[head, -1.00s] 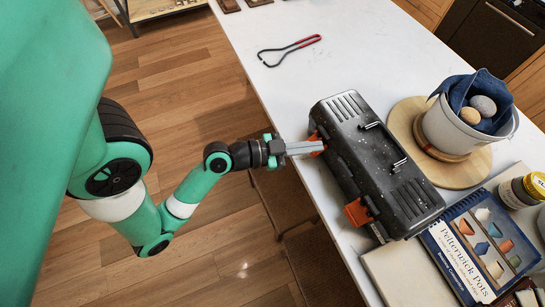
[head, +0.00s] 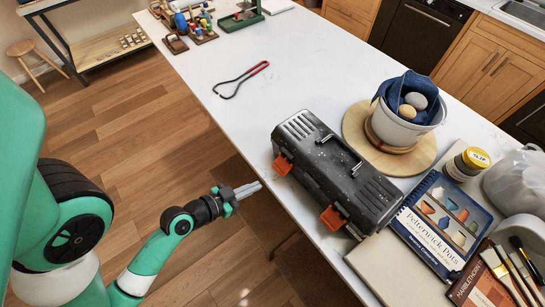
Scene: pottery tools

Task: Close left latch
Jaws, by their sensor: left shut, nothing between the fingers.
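The black toolbox (head: 340,178) sits along the table's left edge with its lid down. Two orange latches are on its side facing my arm. The left latch (head: 282,164) is at the box's far end, and the other latch (head: 332,217) is at the nearer end. Both lie near the lid seam, but I cannot tell for sure whether either is fastened. My left gripper (head: 250,190) is shut and empty, just off the table edge. Its fingertips point toward the left latch with a gap between them. My right gripper is not in view.
The white table (head: 225,62) is clear around the red-handled wire tool (head: 243,78). Right of the box are a bucket (head: 405,125) on a round wooden board (head: 357,128), a blue book (head: 440,222), a jar (head: 467,165) and brushes (head: 512,270). Open floor lies left of the table.

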